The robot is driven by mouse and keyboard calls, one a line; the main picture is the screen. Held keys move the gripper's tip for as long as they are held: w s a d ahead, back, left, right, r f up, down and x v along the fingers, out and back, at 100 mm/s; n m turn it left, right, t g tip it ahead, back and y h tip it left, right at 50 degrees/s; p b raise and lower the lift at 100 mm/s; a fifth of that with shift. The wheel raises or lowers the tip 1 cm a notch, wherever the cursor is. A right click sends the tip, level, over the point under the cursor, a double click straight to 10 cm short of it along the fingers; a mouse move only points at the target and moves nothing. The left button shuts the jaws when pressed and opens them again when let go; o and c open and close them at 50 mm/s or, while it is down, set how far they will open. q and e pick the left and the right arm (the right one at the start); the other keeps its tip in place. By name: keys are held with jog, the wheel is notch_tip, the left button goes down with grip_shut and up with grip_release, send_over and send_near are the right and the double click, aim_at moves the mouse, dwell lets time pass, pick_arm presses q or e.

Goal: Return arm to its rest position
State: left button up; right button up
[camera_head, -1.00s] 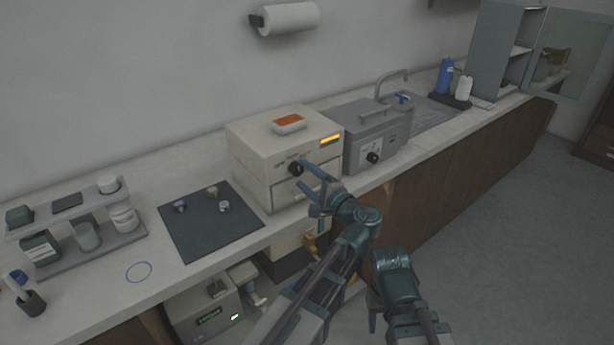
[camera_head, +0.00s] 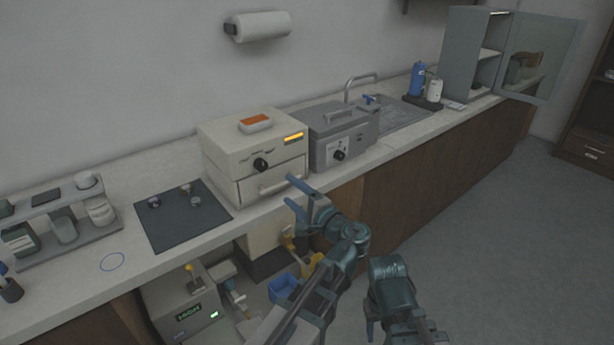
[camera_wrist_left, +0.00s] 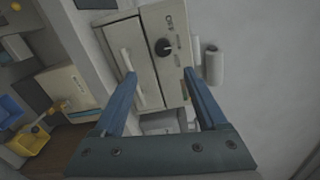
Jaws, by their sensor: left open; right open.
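My left gripper (camera_head: 294,193) is open and empty, held out in front of the cream box-shaped unit (camera_head: 222,162). Its two blue fingers also show in the left wrist view (camera_wrist_left: 160,78), spread apart with the unit's front beyond them. The unit has a black knob (camera_head: 261,164), a lit orange display and a front drawer with a pale handle (camera_head: 284,180). The fingers overlap the handle's end in the head view; I see no grip on it. My right gripper (camera_head: 372,328) hangs low in front of the counter, open, largely hidden by its own arm.
A grey lidded bath (camera_head: 345,140) stands right of the unit, then the sink. A dark mat (camera_head: 178,225) with small pieces lies to its left. Below the counter are a machine (camera_head: 185,305) and a blue bin (camera_head: 285,287). The floor at right is clear.

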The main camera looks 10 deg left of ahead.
pick_arm(q)
jog(key=s+a+f+n+g+h, duration=0.25)
jog(key=s+f+g+h, duration=0.2)
jog(key=f, duration=0.45)
jog(key=s+a+f+n+g+h, duration=0.1)
jog(key=s+f+n+g+h, duration=0.3)
jog(key=f, duration=0.5)
jog(key=s+d+f+n+g+h, duration=0.2)
jog(key=s+d+f+n+h, duration=0.15)
jog(key=s+d+h, duration=0.3)
jog(key=s+d+r+m+y+p, duration=0.2)
jog(key=s+d+r+m+p, duration=0.2)
jog(key=d+r+p, duration=0.7)
jog(key=shift+s+d+m, duration=0.3)
jog(key=shift+s+d, duration=0.15)
jog(key=shift+s, duration=0.15)
jog(key=shift+g, duration=0.25)
dwell(3.6)
